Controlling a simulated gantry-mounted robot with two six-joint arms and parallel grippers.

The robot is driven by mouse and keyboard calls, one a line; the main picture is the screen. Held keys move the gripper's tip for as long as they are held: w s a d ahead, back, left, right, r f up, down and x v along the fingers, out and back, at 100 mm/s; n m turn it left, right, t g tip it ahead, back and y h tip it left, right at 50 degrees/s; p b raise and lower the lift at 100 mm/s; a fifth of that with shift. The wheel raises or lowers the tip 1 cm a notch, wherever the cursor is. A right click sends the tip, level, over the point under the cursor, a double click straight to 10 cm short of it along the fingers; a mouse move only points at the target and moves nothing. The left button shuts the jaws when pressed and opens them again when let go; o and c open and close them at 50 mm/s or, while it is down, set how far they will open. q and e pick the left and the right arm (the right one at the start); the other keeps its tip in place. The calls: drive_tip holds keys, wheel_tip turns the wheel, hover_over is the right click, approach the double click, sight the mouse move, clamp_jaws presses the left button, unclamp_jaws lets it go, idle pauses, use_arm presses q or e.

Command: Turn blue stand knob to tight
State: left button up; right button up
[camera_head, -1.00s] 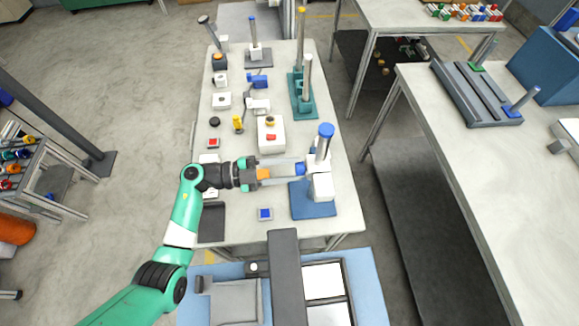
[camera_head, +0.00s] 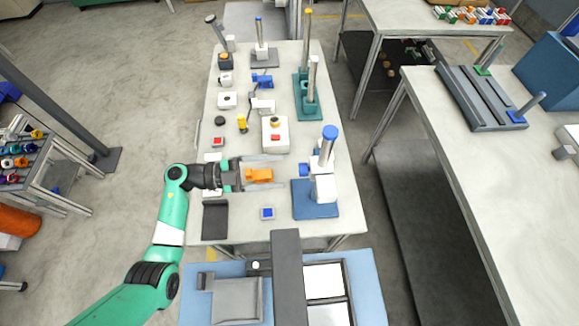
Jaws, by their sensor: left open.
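The blue stand has a flat blue base (camera_head: 315,208), a grey-white body with an upright metal post, and a blue cap (camera_head: 330,132) on top. Its small blue side knob (camera_head: 304,169) sticks out from the left of the body. My left gripper (camera_head: 283,172) is open, its two fingers spread and pointing right at the knob. The fingertips stop a little left of the knob, with a gap. An orange part lies between the fingers near the palm and seems to belong to the gripper. The knob's marking is too small to read. My right gripper is not in view.
A white box with a red button (camera_head: 275,135) stands behind the fingers. A small blue-topped button (camera_head: 267,213) and a dark tray (camera_head: 215,220) lie nearer on the table. A green stand (camera_head: 306,98) is farther back. Open tabletop lies between the blue-topped button and my gripper.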

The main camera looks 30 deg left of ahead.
use_arm(q)
drive_tip(key=v, duration=0.6)
drive_tip(key=shift+s+a, duration=0.2)
